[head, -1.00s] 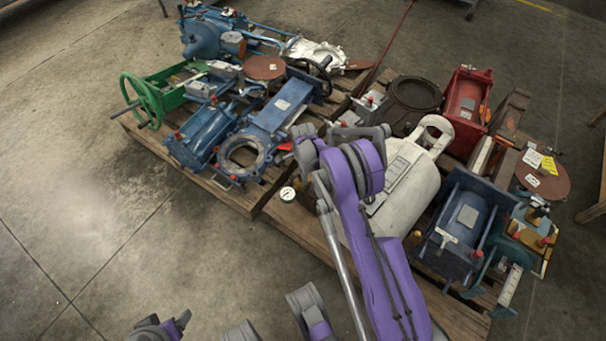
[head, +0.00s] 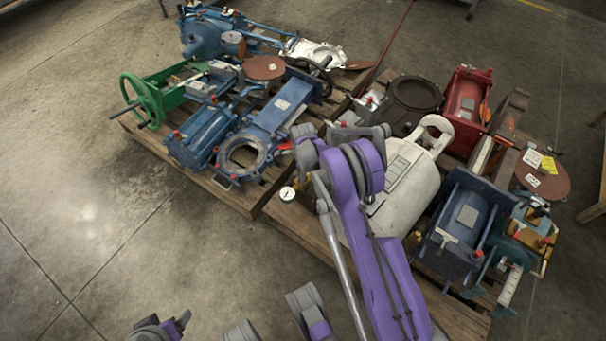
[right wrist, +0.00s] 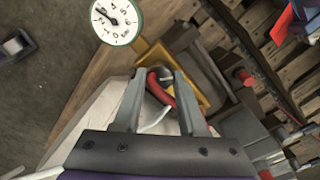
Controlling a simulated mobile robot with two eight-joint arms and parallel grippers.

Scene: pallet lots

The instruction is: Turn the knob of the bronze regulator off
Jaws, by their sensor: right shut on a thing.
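The bronze regulator (right wrist: 187,62) shows in the right wrist view as a yellow-brown body beyond my fingers. Its round white gauge (right wrist: 117,20) stands out at the upper left; a gauge also shows in the head view (head: 287,194), beside my right arm. My right gripper (right wrist: 164,84) is shut on the red knob (right wrist: 153,80), which shows as a red curved piece between the two fingertips. The fingers cover part of the knob, so its turn angle is hard to read. In the head view my arm hides most of the regulator.
A large whitish cylinder (head: 412,190) lies close beside my right arm. Blue valves (head: 202,135), a green handwheel frame (head: 165,88) and a red unit (head: 466,100) crowd the wooden pallets. The concrete floor (head: 75,200) at the left is clear.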

